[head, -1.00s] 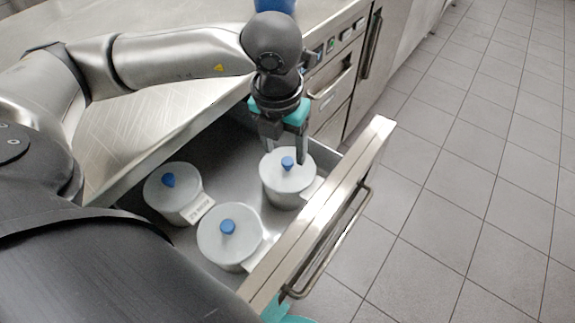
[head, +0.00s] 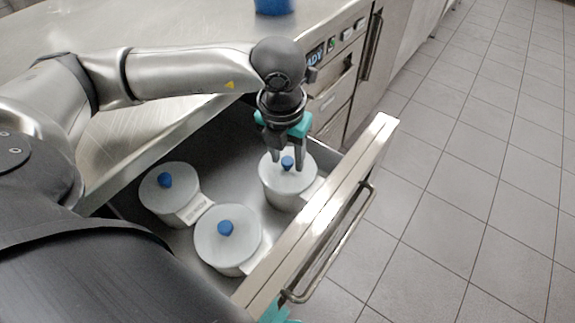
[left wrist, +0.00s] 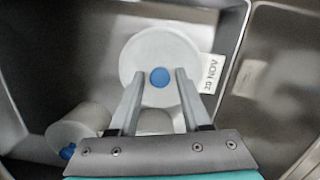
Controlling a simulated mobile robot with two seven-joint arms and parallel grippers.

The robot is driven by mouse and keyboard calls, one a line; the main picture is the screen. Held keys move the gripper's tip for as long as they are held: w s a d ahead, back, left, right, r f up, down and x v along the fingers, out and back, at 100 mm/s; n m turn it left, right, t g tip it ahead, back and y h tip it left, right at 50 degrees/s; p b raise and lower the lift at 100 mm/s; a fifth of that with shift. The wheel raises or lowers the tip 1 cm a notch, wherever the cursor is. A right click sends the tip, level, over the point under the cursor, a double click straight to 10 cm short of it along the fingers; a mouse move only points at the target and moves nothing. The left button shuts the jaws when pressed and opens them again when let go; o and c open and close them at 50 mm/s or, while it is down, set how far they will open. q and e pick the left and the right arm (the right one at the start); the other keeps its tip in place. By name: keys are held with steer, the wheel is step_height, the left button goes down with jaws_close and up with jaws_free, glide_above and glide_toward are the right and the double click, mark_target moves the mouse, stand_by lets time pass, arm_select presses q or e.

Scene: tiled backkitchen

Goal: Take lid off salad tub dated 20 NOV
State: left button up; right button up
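The salad tub labelled 20 NOV is a pale round tub (head: 284,190) in the open drawer, nearest the drawer's far right corner. Its grey lid (head: 302,180) is on, with a blue knob (head: 287,162). In the left wrist view its lid (left wrist: 136,62) is face-on, and the label (left wrist: 210,73) beside it reads 20 NOV. My left gripper (head: 288,167) is open and points down over this lid. In the left wrist view the knob (left wrist: 160,77) lies between its fingertips, with gaps on both sides. Only a teal part of my right gripper (head: 277,312) shows, by the drawer handle; its fingers are hidden.
Two similar lidded tubs stand in the drawer, one at the left (head: 170,190) and one nearer the front (head: 228,240). The drawer front (head: 320,215) and its bar handle (head: 335,255) border the right side. A steel counter (head: 170,50) lies behind; a blue object (head: 274,6) stands on it.

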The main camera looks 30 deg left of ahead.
arm_select(q)
jaws_close()
steer(key=shift+r, duration=0.1)
stand_by(0.4)
